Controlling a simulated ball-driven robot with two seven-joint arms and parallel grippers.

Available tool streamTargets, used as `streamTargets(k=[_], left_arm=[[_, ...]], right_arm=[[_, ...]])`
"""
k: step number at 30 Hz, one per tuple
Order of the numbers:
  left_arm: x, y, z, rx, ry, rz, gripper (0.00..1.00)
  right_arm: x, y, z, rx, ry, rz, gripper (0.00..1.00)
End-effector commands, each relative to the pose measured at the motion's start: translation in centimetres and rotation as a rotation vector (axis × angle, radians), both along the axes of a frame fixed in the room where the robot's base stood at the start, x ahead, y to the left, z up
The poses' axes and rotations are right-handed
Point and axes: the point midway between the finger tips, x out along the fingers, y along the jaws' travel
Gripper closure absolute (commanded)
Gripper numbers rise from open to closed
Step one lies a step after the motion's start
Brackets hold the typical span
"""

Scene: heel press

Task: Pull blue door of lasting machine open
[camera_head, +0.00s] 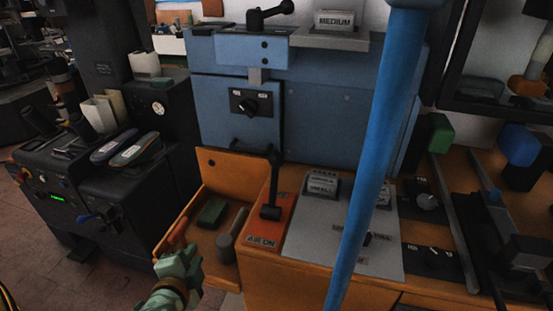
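The lasting machine is a blue cabinet (335,120) in the middle of the view. Its blue front panel (215,110), which looks like the door, sits flush with the cabinet and looks shut. It carries a black rotary switch (250,105), with a dark curved handle (250,146) near its lower edge. My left gripper (178,262), pale green, is at the bottom, below and left of the panel and apart from it. It is beside the orange tray's front corner; its fingers are too unclear to tell open from shut. My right gripper is not in view.
A long blue bar (375,150) crosses the foreground and hides part of the console. An orange tray (208,163) holds a green block (212,212) and a grey cylinder. A black lever (271,190) stands beside it. A dark machine (165,105) stands left.

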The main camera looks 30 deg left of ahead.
Motion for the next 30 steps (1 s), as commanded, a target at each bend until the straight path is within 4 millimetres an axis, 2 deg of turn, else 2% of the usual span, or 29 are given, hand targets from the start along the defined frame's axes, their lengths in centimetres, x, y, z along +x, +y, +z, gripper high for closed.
streamTargets(k=[11,21,25,30], left_arm=[[5.1,2.3,5.4,0.19,-0.262,-0.182,0.78],[9.1,3.2,10.4,0.443,-0.473,-0.524,0.78],[9.5,3.2,11.0,0.497,-0.498,-0.625,0.78],[10.6,2.9,11.3,0.51,-0.505,-0.658,0.78]], right_arm=[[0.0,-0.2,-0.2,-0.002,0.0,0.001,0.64],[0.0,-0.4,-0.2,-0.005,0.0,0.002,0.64],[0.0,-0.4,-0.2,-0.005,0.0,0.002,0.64],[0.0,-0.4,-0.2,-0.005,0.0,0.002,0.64]])
